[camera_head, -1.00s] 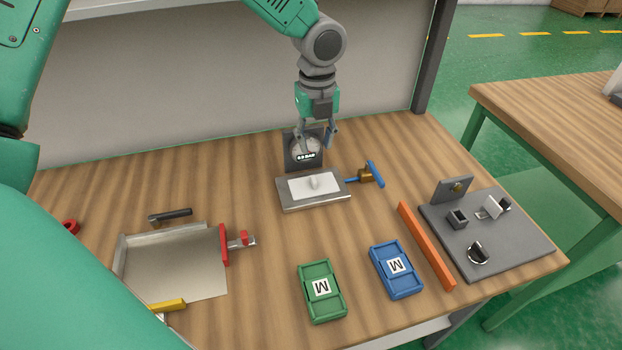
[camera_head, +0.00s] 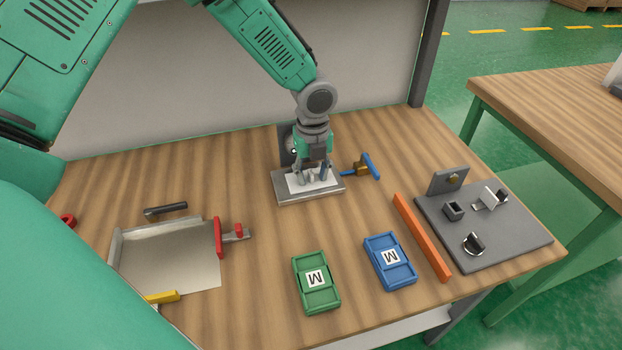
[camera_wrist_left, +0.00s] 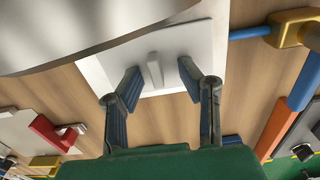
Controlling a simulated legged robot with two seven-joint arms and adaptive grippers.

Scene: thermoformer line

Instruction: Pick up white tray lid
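The white tray lid (camera_head: 299,187) lies flat on a grey metal block (camera_head: 312,198) at the back middle of the table. A small upright handle stands at its middle. My left gripper (camera_head: 311,177) points down over the lid, with one finger on each side of the handle. In the left wrist view, the lid (camera_wrist_left: 205,42) and its pale handle (camera_wrist_left: 154,73) show between the two blue-padded fingers of the gripper (camera_wrist_left: 160,80). The fingers are apart, with a gap on both sides of the handle. My right gripper is not in view.
A gauge (camera_head: 285,146) stands behind the block, partly hidden by my gripper. A blue-handled valve (camera_head: 371,166) sits at the block's right. Green (camera_head: 316,297) and blue (camera_head: 389,276) cases lie in front, an orange bar (camera_head: 421,238) to the right.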

